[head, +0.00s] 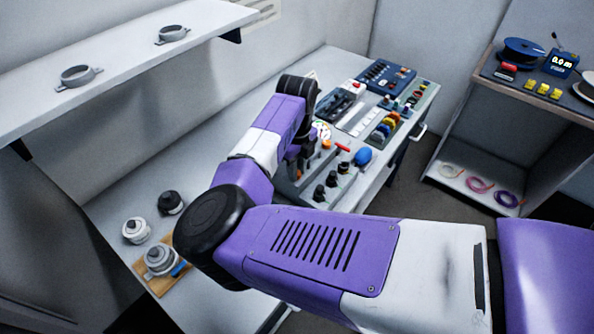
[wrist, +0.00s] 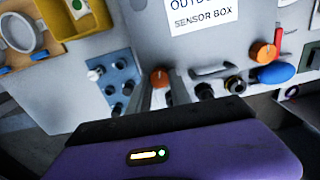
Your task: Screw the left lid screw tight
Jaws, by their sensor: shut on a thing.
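The grey sensor box (wrist: 150,32), with a white "SENSOR BOX" label (wrist: 205,14), fills the upper middle of the wrist view. The left lid screw has an orange head (wrist: 160,77) and sits near the box's lower edge. My gripper (wrist: 161,90) is shut on this screw, a finger on each side of its head. The fingers hide the lower part of the screw, and I cannot tell how deep it sits. A second orange-headed screw (wrist: 264,52) is at the right. In the head view my gripper (head: 298,172) is low over the bench, partly hidden by my arm.
A blue oval object (wrist: 275,72) and dark fittings (wrist: 204,91) stand to the right of my fingers. A shelf (head: 110,62) overhangs the bench's left side. A wooden board (head: 152,284) with metal parts lies at the front left.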

